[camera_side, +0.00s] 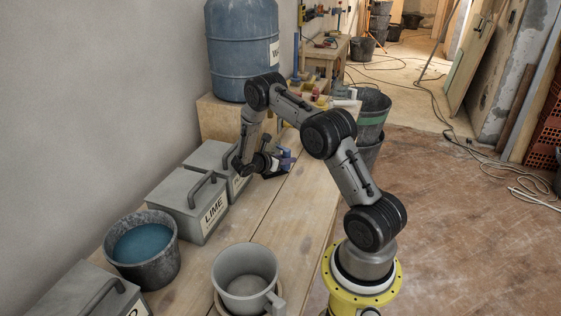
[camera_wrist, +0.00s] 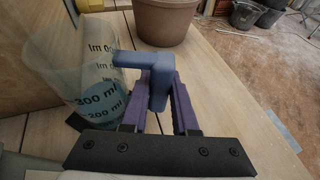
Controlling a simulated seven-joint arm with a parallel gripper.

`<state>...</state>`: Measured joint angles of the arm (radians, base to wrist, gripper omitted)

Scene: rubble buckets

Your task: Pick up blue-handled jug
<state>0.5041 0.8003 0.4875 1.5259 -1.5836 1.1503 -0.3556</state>
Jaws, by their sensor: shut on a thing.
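The jug (camera_wrist: 62,62) is a clear, see-through vessel with blue and dark volume markings, at the left of the wrist view. Its blue handle (camera_wrist: 158,88) sticks out to the right and bends toward the camera. My gripper (camera_wrist: 161,100) has purple fingers, one on each side of the handle, and is shut on it. In the side view my gripper (camera_side: 277,164) is low over the workbench, beyond the grey boxes. The jug's body cannot be made out there. I cannot tell whether its base touches the bench.
A brown pot (camera_wrist: 165,20) stands close behind the handle. Lidded grey boxes (camera_side: 183,212) line the wall side of the bench (camera_side: 305,205). A bucket of blue liquid (camera_side: 148,270) and a grey mug (camera_side: 245,285) stand nearer. A blue barrel (camera_side: 240,55) stands behind.

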